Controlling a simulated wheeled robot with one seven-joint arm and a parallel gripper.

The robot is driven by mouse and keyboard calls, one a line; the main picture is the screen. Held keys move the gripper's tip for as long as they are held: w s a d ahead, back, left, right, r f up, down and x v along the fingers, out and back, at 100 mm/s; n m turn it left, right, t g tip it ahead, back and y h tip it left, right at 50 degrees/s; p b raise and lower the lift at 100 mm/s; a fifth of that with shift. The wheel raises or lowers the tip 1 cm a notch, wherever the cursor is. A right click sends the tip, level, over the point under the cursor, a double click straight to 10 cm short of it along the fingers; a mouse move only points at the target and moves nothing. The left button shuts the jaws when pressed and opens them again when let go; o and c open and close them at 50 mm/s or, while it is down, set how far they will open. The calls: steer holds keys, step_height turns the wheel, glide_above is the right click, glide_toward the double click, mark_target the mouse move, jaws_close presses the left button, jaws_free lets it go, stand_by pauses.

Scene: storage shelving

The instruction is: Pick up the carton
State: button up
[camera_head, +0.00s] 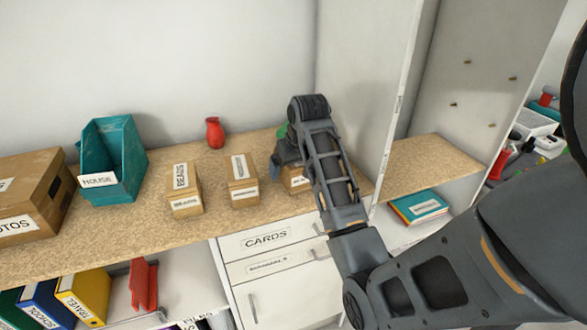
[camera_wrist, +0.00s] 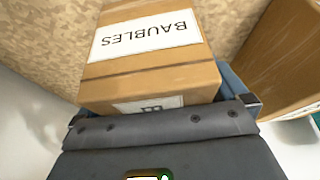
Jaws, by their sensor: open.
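A brown carton labelled BAUBLES (camera_wrist: 150,72) fills the middle of the wrist view, standing on the speckled counter. In the head view the carton (camera_head: 298,182) is mostly hidden behind my arm. My gripper (camera_head: 284,155) is over it, mostly hidden by the forearm. In the wrist view the jaws of my gripper (camera_wrist: 163,110) are open, with parts showing at both sides of the carton's near end. I cannot tell whether they touch it.
Two similar cartons, one labelled BEADS (camera_head: 184,190) and another (camera_head: 243,180), stand to the left. A teal bin (camera_head: 112,160), a large box (camera_head: 35,195) and a red vase (camera_head: 215,133) share the counter (camera_head: 150,235). A white upright panel (camera_head: 375,90) rises close to the right of my arm.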

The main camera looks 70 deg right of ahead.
steer(key=shift+c, duration=0.4)
steer(key=c, duration=1)
